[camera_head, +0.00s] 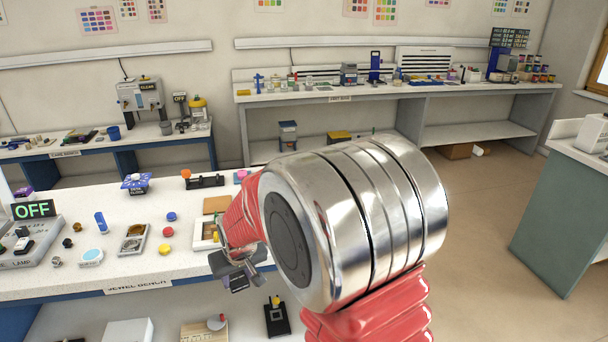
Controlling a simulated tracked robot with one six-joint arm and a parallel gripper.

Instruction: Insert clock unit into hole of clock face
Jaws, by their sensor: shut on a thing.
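My gripper (240,262) hangs over the front edge of the white jewel bench (60,285), left of my large arm joint. It is shut on a small dark block with a purplish label, seemingly the clock unit (238,284). Fine details of the hold are too small to tell. A blue scalloped plate with a pale centre, possibly the clock face (136,181), sits on a dark stand at the back of the bench. It is well to the left of and behind my gripper. Its hole cannot be made out clearly.
A lower shelf holds several items. Floor is clear at right.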

